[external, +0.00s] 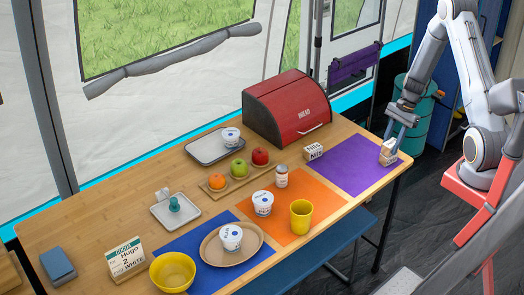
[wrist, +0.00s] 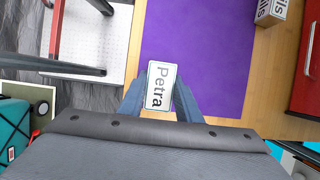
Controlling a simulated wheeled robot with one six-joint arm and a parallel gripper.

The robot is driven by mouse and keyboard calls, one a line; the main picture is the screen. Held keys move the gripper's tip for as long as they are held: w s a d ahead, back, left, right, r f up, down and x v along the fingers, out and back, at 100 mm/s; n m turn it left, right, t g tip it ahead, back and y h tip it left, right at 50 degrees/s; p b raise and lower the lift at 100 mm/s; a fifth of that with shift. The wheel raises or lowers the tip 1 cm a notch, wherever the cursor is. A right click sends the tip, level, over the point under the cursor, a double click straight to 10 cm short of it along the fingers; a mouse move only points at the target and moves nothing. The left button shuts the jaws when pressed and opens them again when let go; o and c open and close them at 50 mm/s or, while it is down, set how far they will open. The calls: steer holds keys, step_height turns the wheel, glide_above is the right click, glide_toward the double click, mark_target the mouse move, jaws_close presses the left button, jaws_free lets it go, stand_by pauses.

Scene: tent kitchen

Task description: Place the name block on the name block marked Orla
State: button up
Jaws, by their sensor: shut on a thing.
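My gripper (external: 394,138) is shut on a pale wooden name block (external: 388,153). In the wrist view, its white label reads "Petra" (wrist: 160,85), between the two blue-grey fingers (wrist: 159,100). The block is at the right end of the purple mat (external: 351,163); I cannot tell whether it rests there or is slightly raised. A second name block (external: 314,151) sits left of the purple mat, near the bread box, and seems to read "Nils". Part of it shows at the top right of the wrist view (wrist: 270,10). I can read no label saying Orla.
A red bread box (external: 288,108) stands at the back. A yellow cup (external: 301,216), a small jar (external: 281,176) and a white tub (external: 263,203) stand around the orange mat (external: 325,205). A fruit tray (external: 220,189) and yellow bowl (external: 172,272) are farther left. Most of the purple mat is clear.

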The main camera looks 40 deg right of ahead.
steer(key=shift+f, duration=0.35)
steer(key=o, duration=1.1)
steer(key=shift+r, duration=0.1)
steer(key=b+v, duration=0.3)
steer(key=v, duration=0.8)
steer(key=s+a+r+n+h, duration=0.1)
steer(key=s+a+n, duration=0.2)
steer(key=a+n, duration=0.3)
steer(key=s+a+r+n+h, duration=0.2)
steer(key=a+n, duration=0.4)
steer(key=a, duration=0.4)
steer(key=s+a+r+n+t+h, duration=0.1)
steer(key=s+a+n, duration=0.4)
steer(key=a, duration=0.3)
steer(key=shift+a+r+n, duration=0.1)
steer(key=shift+r+n, duration=0.3)
steer(key=shift+n, duration=0.2)
